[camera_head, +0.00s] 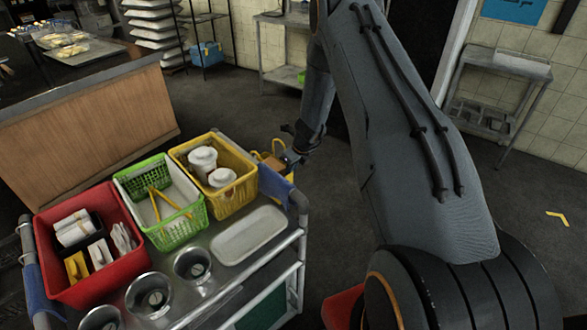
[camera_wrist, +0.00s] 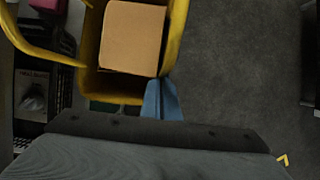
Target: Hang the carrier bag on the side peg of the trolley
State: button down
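The yellow carrier bag (camera_head: 272,160) is at the far right corner of the trolley (camera_head: 303,200), partly hidden behind its blue cloth and end rail. In the wrist view the bag (camera_wrist: 91,50) is open at the top, with its handle loops standing up and a tan box (camera_wrist: 133,37) inside. My gripper (camera_head: 290,135) is at the bag in the head view, small and dark. I cannot make out the side peg.
The trolley top carries a red bin (camera_head: 52,215), a green basket (camera_head: 125,180), a yellow basket (camera_head: 250,172), a white tray (camera_head: 248,235) and several metal pots. A wooden counter (camera_head: 90,125) stands at left. Floor right of the trolley is mostly clear.

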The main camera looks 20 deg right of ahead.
jog(key=shift+s+a+f+b, duration=0.15)
jog(key=shift+a+f+b, duration=0.15)
jog(key=shift+a, duration=0.15)
jog(key=shift+s+a+f+b, duration=0.15)
jog(key=shift+a+b, duration=0.15)
jog(key=shift+a, duration=0.15)
